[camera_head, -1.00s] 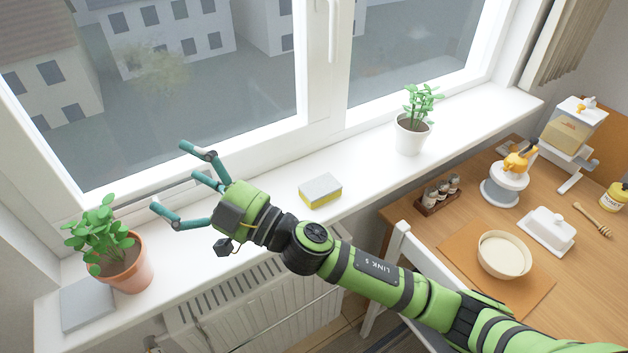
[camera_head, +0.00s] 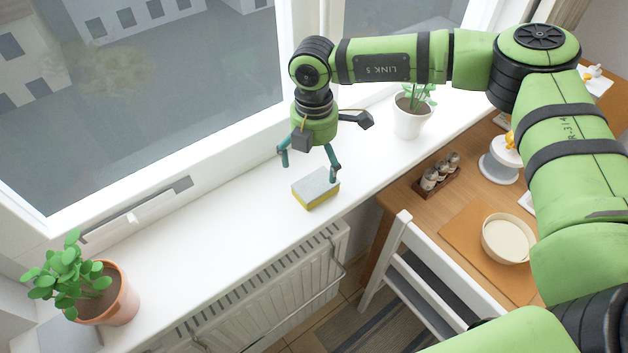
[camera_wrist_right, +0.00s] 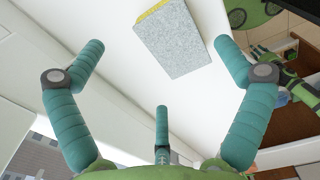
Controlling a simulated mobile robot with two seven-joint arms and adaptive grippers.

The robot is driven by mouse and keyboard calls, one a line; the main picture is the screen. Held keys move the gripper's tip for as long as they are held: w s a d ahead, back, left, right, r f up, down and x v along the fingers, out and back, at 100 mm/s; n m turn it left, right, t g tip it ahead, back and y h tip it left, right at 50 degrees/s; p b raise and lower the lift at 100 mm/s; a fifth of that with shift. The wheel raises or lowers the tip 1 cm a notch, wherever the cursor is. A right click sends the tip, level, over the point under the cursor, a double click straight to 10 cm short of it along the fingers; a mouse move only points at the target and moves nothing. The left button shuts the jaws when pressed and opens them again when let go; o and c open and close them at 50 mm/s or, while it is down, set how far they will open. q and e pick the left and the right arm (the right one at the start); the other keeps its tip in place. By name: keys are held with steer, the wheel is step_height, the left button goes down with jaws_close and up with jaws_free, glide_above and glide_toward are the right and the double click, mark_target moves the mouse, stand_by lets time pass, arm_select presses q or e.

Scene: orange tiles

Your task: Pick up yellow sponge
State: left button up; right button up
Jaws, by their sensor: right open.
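The yellow sponge (camera_head: 316,188) lies on the white windowsill, with a grey top and a yellow side facing the room. My right gripper (camera_head: 308,171) is open and empty, pointing down just above and behind the sponge. In the right wrist view the sponge (camera_wrist_right: 171,40) shows its grey face ahead of the fingers, nearer the right finger. The teal fingers of the gripper (camera_wrist_right: 155,75) are spread wide and do not appear to touch it.
A white-potted plant (camera_head: 411,112) stands on the sill to the right, partly behind my arm. A terracotta-potted plant (camera_head: 112,300) stands at the left. A spice rack (camera_head: 437,178) and a bowl (camera_head: 507,240) are on the wooden table.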

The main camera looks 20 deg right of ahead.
mark_target(312, 180)
steer(key=shift+s+a+f+p, duration=0.1)
steer(key=shift+s+f+p, duration=0.1)
steer(key=shift+f+p, duration=0.15)
steer(key=f+p, duration=0.1)
steer(key=f, duration=0.1)
steer(key=f+p, duration=0.1)
steer(key=f, duration=0.1)
steer(key=shift+s+a+f+p, duration=0.15)
steer(key=shift+a+f+p, duration=0.05)
steer(key=shift+f+p, duration=0.1)
steer(key=shift+f, duration=0.35)
steer(key=c, duration=0.7)
steer(key=shift+c, duration=0.2)
